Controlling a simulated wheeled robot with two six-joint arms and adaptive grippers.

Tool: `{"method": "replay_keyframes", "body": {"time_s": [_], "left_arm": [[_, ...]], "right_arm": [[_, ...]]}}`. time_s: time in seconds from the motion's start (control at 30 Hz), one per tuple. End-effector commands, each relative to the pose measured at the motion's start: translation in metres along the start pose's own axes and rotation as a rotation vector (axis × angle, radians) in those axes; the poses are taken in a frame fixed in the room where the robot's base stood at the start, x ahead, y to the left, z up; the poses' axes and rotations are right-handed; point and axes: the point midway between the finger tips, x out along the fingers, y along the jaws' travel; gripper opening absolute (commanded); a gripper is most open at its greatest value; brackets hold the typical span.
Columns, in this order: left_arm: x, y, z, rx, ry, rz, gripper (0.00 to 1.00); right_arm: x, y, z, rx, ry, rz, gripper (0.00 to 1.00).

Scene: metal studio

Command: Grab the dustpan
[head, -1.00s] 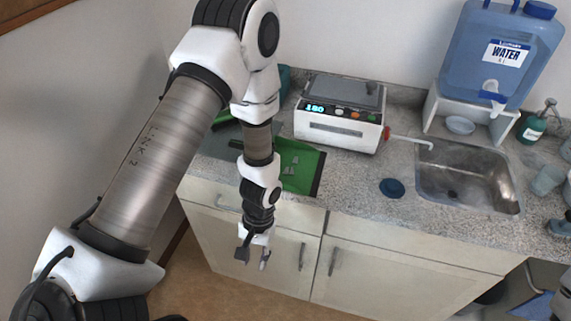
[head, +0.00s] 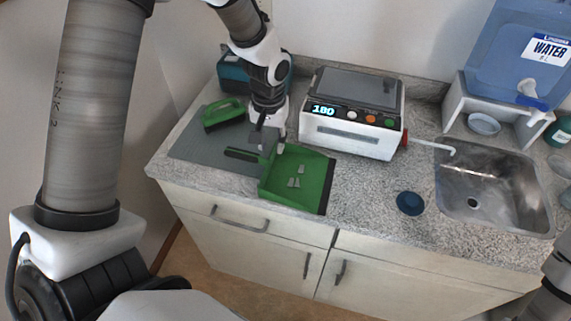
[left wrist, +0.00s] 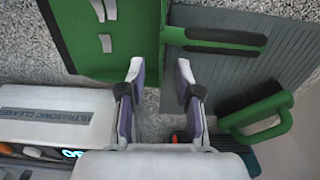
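The green dustpan (head: 318,180) lies on the counter, its dark-edged lip toward the right and its dark and green handle (head: 240,154) pointing left over a grey mat. A few small grey pieces (head: 294,183) lie in its pan. In the left wrist view, the pan (left wrist: 122,45) is at the top and the handle (left wrist: 218,40) at upper right. My left gripper (head: 272,146) hangs over the handle end of the pan. In the left wrist view, its two fingers (left wrist: 158,82) are apart with nothing between them. My right gripper is not seen.
A green brush (head: 222,114) lies on the grey mat (head: 205,147). A teal box (head: 232,75) stands behind. The white ultrasonic cleaner (head: 350,138) is right of the gripper. A blue disc (head: 410,203), the sink (head: 490,190) and a water jug (head: 520,50) are further right.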

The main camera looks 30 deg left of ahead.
Motion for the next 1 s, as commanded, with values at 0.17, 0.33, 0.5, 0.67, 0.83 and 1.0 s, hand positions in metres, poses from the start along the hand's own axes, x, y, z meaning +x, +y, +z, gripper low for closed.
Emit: {"method": "replay_keyframes", "body": {"time_s": [0.17,0.33,0.5,0.67,0.83,1.0], "left_arm": [[0.031,0.000,0.002,0.000,-0.006,-0.001,0.33],[0.053,0.000,0.002,-0.002,-0.004,0.001,0.33],[0.054,0.000,0.002,-0.001,-0.004,0.001,0.33],[0.053,0.000,0.001,-0.001,-0.003,0.001,0.00],[0.052,0.000,0.001,-0.001,-0.002,0.001,0.00],[0.051,0.000,0.001,0.000,-0.001,0.001,0.00]], "right_arm": [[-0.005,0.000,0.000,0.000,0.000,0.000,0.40],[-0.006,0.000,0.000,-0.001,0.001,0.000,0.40],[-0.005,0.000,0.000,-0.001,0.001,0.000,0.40],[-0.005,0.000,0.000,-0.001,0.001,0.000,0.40],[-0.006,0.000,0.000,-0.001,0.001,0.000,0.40],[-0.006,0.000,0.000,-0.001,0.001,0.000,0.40]]}}
